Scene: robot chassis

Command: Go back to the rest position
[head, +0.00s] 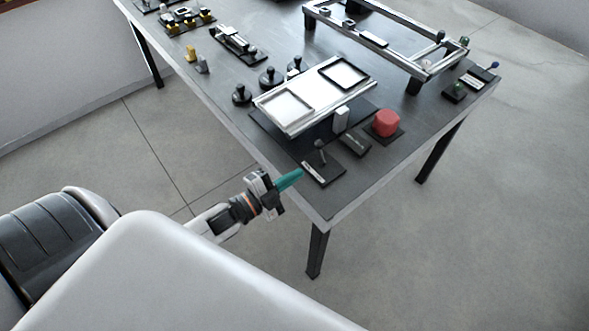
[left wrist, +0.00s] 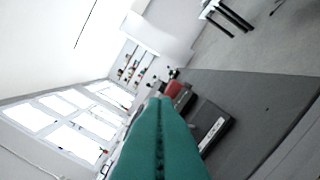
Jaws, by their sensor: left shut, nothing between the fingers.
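My left gripper (head: 290,180) shows in the head view with teal fingers shut together and nothing between them. It is at the near edge of the dark table (head: 350,195), by the small lever switch (head: 320,160). Whether it touches the table cannot be told. In the left wrist view the shut teal fingers (left wrist: 160,140) fill the lower middle, pointing over the table top. My right gripper is in neither view.
A red button block (head: 386,123) and a white-framed tray stand (head: 290,125) are on the table. A raised metal frame (head: 385,48) stands behind. Several small fixtures line the far left. Floor is clear left of the table.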

